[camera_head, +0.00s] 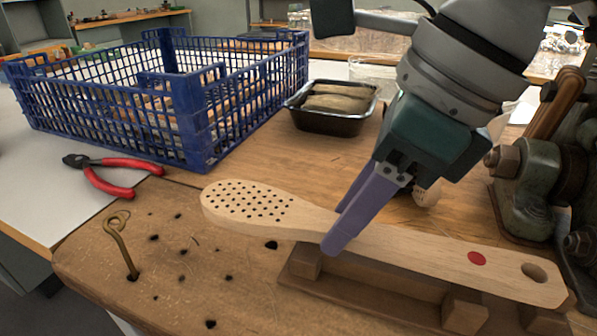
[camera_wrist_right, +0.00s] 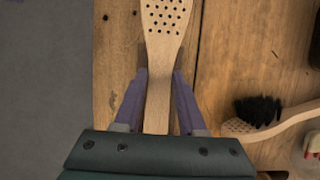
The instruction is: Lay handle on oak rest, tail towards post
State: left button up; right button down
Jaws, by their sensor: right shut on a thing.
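The pale wooden handle (camera_head: 400,252) has a perforated head at the left and a tail with a red dot and a hole at the right. My right gripper (camera_head: 335,240) is shut around its neck; the neck also lies between the fingers in the right wrist view (camera_wrist_right: 158,100). The brown wooden rest (camera_head: 380,287), with raised blocks, is directly beneath the handle; I cannot tell whether they touch. A bent brass rod with a looped top (camera_head: 121,245), perhaps the post, stands at the left. The tail points away from it. My left gripper is not in view.
A blue crate (camera_head: 190,120), red-handled pliers (camera_head: 113,185) and a black tray (camera_head: 333,128) stand behind. A green metal machine (camera_head: 535,170) stands close to the tail at the right. A black-bristled brush (camera_wrist_right: 262,110) lies beside the handle in the wrist view.

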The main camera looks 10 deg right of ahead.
aim_at(397, 238)
jog(key=shift+f, duration=0.75)
jog(key=shift+f, duration=0.15)
jog(key=shift+c, duration=2.4)
grip_release()
jog(key=shift+r, duration=0.45)
jog(key=p+v, duration=0.2)
jog(key=v, duration=0.9)
jog(key=shift+s+d, duration=0.2)
jog(key=shift+r, duration=0.15)
